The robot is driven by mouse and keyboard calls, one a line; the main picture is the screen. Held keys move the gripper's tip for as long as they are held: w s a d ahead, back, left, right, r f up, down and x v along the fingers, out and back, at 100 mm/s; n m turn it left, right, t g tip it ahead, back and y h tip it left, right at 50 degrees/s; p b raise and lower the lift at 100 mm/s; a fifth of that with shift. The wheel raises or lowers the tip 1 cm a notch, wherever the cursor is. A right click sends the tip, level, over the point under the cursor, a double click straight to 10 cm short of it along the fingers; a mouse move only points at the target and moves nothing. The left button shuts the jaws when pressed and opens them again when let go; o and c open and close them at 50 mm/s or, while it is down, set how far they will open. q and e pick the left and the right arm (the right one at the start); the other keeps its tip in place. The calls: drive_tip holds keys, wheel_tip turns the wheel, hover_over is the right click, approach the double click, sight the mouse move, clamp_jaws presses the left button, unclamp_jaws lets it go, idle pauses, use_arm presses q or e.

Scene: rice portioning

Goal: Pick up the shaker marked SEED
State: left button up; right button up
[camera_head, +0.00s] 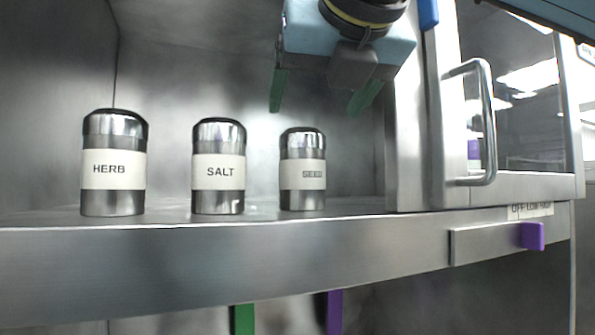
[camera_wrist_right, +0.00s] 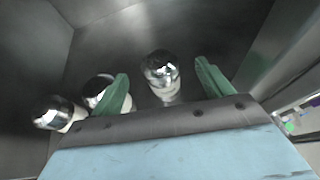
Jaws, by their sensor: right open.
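The SEED shaker (camera_head: 302,168) stands upright on the steel shelf (camera_head: 270,213), the rightmost of three silver shakers with white labels. The SALT shaker (camera_head: 219,166) stands to its left and the HERB shaker (camera_head: 113,162) at far left. My right gripper (camera_head: 318,103) is above the SEED shaker, with its green fingers spread and nothing between them. In the right wrist view, a shiny shaker top (camera_wrist_right: 161,68) shows between the open fingers (camera_wrist_right: 163,86), beyond the tips; I take it for the SEED shaker. My left gripper is not in view.
A steel upright (camera_head: 403,130) and a cabinet door with a bar handle (camera_head: 487,120) stand close to the right of the shakers. Back and left walls enclose the shelf. A purple knob (camera_head: 532,236) sits on the front at right.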

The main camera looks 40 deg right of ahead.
sight(308, 126)
drive_tip(key=x, duration=0.4)
drive_tip(key=shift+f, duration=0.1)
drive_tip(key=shift+w+f, duration=0.25)
drive_tip(key=shift+w, duration=0.05)
drive_tip(key=p+x, duration=0.1)
drive_tip(key=x, duration=0.3)
drive_tip(key=shift+w+f, duration=0.1)
drive_tip(key=shift+f, duration=0.2)
drive_tip(key=shift+a, duration=0.1)
drive_tip(key=shift+c, duration=0.7)
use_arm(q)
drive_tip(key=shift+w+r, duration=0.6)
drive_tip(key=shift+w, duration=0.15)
use_arm(e)
drive_tip(key=c, duration=1)
